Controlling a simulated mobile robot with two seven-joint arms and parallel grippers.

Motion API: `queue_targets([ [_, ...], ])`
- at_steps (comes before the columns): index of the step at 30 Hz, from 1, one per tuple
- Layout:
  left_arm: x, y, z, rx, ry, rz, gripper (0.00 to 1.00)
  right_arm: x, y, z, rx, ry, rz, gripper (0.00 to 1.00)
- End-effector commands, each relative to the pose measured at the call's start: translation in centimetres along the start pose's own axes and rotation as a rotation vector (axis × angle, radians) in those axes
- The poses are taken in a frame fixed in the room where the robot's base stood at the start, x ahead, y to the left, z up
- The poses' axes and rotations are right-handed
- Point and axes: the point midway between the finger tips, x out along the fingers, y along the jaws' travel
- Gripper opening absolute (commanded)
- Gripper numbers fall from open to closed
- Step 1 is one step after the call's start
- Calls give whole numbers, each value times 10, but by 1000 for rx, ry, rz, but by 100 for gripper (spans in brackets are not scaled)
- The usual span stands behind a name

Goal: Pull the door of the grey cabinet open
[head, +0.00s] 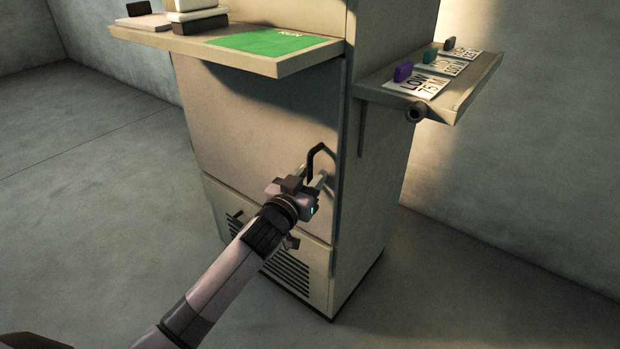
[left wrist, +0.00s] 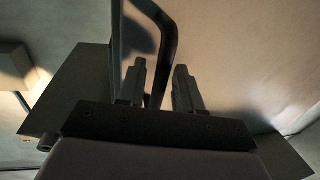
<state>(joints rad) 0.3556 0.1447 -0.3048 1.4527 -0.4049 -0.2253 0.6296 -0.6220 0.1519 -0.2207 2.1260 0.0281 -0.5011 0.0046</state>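The grey cabinet (head: 375,190) stands in the middle of the head view. Its door (head: 255,115) looks shut, flush with the front. A dark bar handle (head: 312,158) sits near the door's right edge; it also shows in the left wrist view (left wrist: 171,45). My left gripper (head: 319,181) is at the handle's lower part. In the left wrist view its two fingers (left wrist: 160,75) are spread, and the handle bar runs down between them, with a gap to the right finger. The handle's lower end is partly hidden by the gripper. My right gripper is not in view.
A shelf (head: 270,65) with a green mat (head: 265,42) and stacked blocks juts out above the door. A side shelf (head: 455,95) at right holds cards and small coloured blocks. A vented lower panel (head: 287,272) is below the door. The floor (head: 90,180) at left is clear.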

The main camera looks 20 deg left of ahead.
Motion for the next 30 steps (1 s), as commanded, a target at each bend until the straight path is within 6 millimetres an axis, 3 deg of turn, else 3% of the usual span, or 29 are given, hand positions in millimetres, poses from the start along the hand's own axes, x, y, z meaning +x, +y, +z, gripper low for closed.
queue_targets([
  [5, 0, 0, 0, 0, 0, 0, 35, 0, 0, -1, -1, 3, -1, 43],
  [9, 0, 0, 0, 0, 0, 0, 0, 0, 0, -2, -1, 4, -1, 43],
  [20, -8, -3, -1, 1, -1, 14, 0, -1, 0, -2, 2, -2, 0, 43],
  [26, -34, -12, -3, 4, -4, 63, 0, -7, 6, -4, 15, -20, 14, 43],
  [30, -61, -22, -4, 6, -6, 117, 0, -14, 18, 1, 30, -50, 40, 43],
])
